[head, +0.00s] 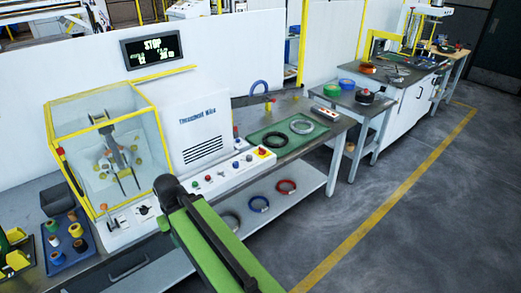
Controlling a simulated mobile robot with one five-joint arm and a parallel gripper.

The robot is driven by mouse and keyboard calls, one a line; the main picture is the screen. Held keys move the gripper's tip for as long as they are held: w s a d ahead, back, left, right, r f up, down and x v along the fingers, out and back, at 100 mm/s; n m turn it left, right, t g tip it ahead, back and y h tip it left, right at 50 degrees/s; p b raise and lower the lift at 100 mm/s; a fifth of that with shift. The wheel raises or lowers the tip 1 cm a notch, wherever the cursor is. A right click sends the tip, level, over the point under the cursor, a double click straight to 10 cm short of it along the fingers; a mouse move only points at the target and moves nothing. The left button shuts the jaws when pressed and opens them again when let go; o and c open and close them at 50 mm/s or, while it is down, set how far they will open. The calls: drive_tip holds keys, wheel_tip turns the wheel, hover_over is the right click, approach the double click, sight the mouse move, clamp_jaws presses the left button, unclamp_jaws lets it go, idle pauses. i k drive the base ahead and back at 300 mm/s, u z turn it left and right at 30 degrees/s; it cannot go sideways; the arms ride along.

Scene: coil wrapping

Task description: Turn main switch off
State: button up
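A control panel (222,178) with several small buttons and knobs runs along the front of the white machine cabinet (200,132). At its right end is a red knob on a yellow plate (262,152), which looks like a main switch; its setting is too small to read. A black knob (144,210) sits on the white base below the yellow-framed enclosure (105,150). My green arm reaches up from the bottom, its dark upper end just left of and below the panel. I cannot make out my gripper's fingers.
A green mat (283,137) with two rings lies on the bench right of the panel. Several coils lie on the shelf (285,212) below. A blue tray (68,243) of spools stands at left. The floor (400,220) at right is clear.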

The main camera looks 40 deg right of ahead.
sight(262, 151)
drive_tip(key=z, duration=0.05)
drive_tip(key=i, duration=0.95)
